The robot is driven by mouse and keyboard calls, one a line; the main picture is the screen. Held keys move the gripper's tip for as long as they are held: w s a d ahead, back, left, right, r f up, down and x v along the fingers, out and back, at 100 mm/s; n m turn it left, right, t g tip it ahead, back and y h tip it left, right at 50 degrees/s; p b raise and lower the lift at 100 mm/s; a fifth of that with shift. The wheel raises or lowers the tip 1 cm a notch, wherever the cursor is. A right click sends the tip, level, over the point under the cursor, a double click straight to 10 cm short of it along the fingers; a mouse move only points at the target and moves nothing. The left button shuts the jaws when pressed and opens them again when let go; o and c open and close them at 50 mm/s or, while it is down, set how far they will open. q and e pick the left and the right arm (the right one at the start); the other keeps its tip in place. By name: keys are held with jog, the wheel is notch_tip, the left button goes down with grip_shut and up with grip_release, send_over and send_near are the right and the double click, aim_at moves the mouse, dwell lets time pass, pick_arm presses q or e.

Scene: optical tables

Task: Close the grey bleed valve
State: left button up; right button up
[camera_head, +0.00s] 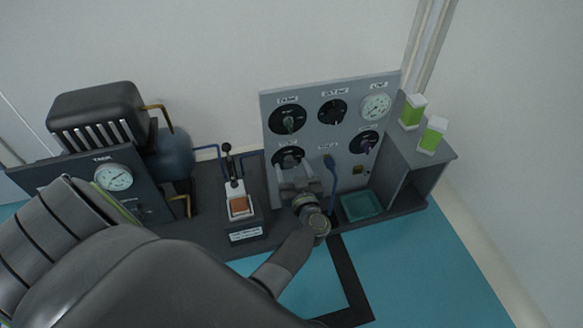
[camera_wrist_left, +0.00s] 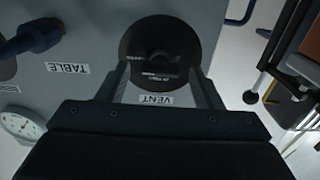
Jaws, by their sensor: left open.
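A dark round dial labelled VENT (camera_wrist_left: 146,34) is on the grey panel in the left wrist view, with a dim knob at its middle. It is likely the bleed valve, but its grey colour and setting cannot be made out. In the head view, the lower left dial (camera_head: 287,154) is partly hidden behind my left gripper (camera_head: 298,183). My left gripper (camera_wrist_left: 160,70) is open, its two fingers apart and pointing at the VENT dial, with nothing held. Whether the fingers touch the knob cannot be told. My right gripper is not in view.
The upright panel (camera_head: 312,112) carries more knobs, a LINE gauge (camera_head: 376,106) and a blue lever (camera_head: 329,166) right of the gripper.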

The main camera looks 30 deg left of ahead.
pick_arm(q)
jog(key=c, duration=1)
